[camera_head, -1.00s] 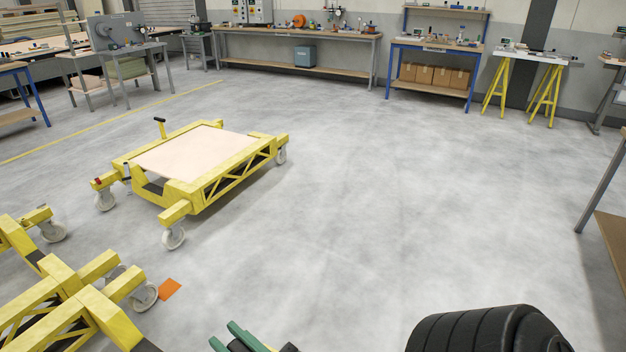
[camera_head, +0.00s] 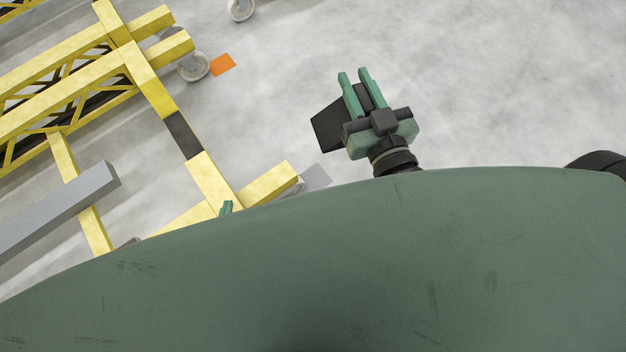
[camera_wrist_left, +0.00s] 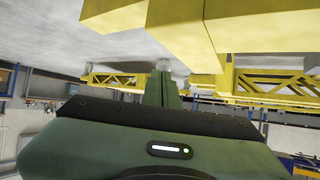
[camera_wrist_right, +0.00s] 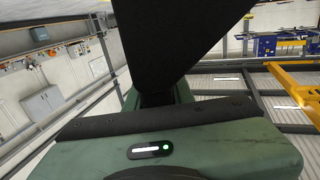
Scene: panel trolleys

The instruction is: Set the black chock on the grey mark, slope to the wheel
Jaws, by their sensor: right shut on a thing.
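The black chock (camera_head: 328,128) is held in my right gripper (camera_head: 361,88), above the floor. In the right wrist view the chock (camera_wrist_right: 180,40) is a large dark shape between the fingers. A grey mark (camera_head: 316,177) shows partly on the floor beside the end of a yellow trolley beam (camera_head: 268,184); my body hides part of it. The chock is up and right of the mark in the head view.
The yellow trolley (camera_head: 150,85) fills the left side, with a grey bar (camera_head: 60,210) on it. Another wheel (camera_head: 240,9) is at the top. Floor at the upper right is clear.

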